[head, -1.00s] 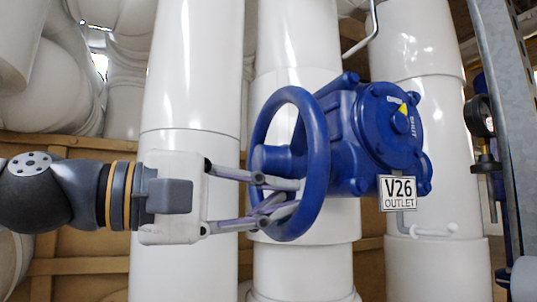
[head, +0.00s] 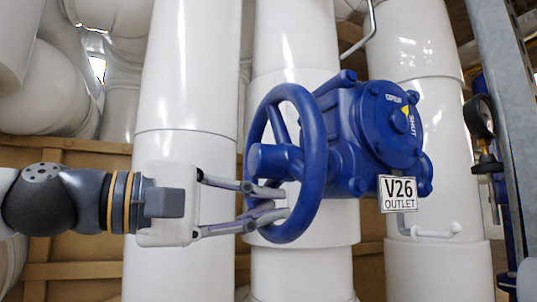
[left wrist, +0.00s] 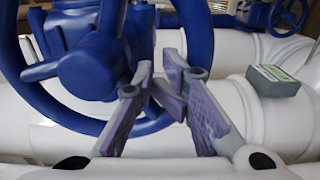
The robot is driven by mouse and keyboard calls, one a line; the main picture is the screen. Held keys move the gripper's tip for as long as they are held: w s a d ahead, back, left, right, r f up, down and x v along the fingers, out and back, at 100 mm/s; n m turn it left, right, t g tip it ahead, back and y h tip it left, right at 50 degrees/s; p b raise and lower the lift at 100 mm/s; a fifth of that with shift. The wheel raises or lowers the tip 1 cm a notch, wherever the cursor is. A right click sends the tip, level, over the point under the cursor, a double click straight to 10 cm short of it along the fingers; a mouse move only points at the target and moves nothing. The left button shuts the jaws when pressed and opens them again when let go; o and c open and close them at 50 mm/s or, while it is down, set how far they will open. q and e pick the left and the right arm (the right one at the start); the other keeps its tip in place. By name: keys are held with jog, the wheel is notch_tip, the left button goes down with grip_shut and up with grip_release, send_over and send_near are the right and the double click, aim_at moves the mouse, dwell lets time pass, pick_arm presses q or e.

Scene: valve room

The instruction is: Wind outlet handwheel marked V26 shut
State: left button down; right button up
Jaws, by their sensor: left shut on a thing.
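The blue outlet handwheel (head: 317,160) stands upright on the left side of a blue gearbox (head: 378,135). A tag marked V26 OUTLET (head: 398,193) hangs below the gearbox's round face, which bears a yellow mark and the word SHUT. My left gripper (head: 277,205) comes in from the left and is shut on the lower part of the handwheel, below its hub. In the left wrist view, the wheel's rim (left wrist: 203,30) and hub (left wrist: 92,70) are close, with the purple-padded fingers (left wrist: 160,92) at the wheel. The exact contact is partly hidden. My right gripper is not in view.
Thick white pipes (head: 182,80) stand behind the valve. A pressure gauge (head: 480,117) and a grey steel post (head: 500,110) stand at the right. The left wrist view shows a small grey box with a green label (left wrist: 273,80) and another blue handwheel (left wrist: 290,14).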

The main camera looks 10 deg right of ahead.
pick_arm(q)
jog(key=shift+w+a+r, duration=0.2)
jog(key=shift+w+r, duration=0.15)
jog(key=shift+w, duration=0.15)
